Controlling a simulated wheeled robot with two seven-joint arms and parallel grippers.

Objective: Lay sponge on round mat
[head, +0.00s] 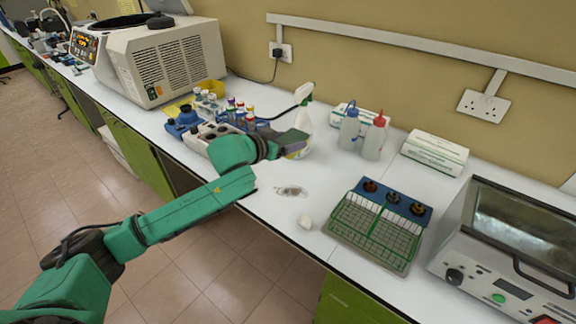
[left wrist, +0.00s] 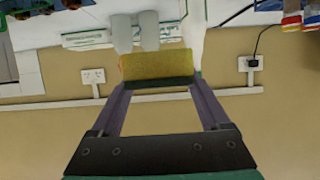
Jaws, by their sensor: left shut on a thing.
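My left gripper (head: 290,148) reaches over the bench in the head view. In the left wrist view, its two fingers (left wrist: 158,84) are shut on the sponge (left wrist: 158,65), a yellow block with a dark green side, held crosswise between the fingertips. In the head view the sponge is mostly hidden by the gripper and hard to make out. I cannot pick out a round mat with certainty in either view. A small clear patch (head: 290,191) lies flat on the white bench just in front of the gripper. My right gripper is not in view.
A spray bottle (head: 303,123) stands close behind the gripper. Two wash bottles (head: 374,138) and boxes (head: 435,152) stand farther right. A green rack (head: 370,232) and a metal bath (head: 510,235) occupy the right side.

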